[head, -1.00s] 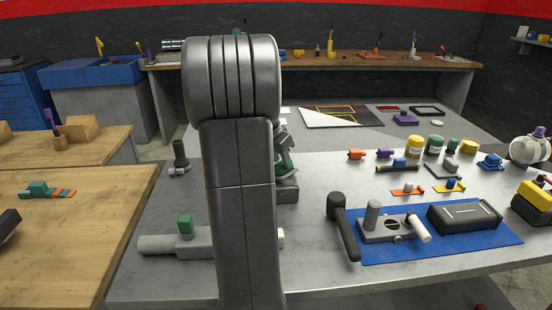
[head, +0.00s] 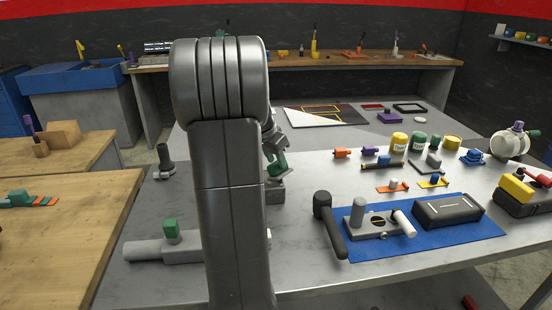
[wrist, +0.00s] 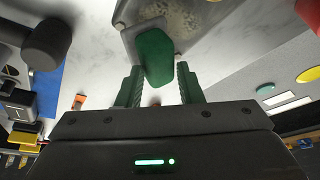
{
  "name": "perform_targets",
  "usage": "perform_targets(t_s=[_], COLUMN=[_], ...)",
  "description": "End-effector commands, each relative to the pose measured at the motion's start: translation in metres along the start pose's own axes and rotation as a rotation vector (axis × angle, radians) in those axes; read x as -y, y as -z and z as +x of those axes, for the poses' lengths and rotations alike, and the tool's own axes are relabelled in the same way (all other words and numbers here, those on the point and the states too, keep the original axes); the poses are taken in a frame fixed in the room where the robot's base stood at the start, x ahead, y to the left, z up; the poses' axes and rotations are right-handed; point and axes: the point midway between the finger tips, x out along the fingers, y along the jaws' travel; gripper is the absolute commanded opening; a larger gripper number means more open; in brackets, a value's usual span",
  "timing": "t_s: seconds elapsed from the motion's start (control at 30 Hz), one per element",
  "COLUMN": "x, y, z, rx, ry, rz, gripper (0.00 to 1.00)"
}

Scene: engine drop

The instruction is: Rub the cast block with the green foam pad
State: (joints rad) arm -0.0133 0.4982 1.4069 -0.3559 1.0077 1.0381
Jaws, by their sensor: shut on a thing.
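The cast block (wrist: 187,18) is grey with pale speckled patches and lies at the top of the wrist view, partly out of frame. In the head view the block (head: 275,193) stands on the steel bench, half hidden behind my arm. The green foam pad (wrist: 154,58) is between the fingers of my gripper (wrist: 157,84), which is shut on it. The pad's far end overlaps the block's near edge in the wrist view; I cannot tell whether they touch. In the head view my gripper (head: 275,162) is just above the block.
A blue mat (head: 465,232) with a black mallet (head: 328,225), a grey fixture (head: 372,226) and a black case (head: 447,210) lies to the right. A grey tool with a green top (head: 172,231) lies left. Tins and small parts stand farther back.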

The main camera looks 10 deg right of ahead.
Motion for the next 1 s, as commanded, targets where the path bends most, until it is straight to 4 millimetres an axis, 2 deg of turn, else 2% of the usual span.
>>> perform_targets(t_s=[1.0], x=[0.032], y=[-0.035], z=[-0.013], rx=[0.001], ry=[0.002], rz=[-0.001], gripper=[0.0])
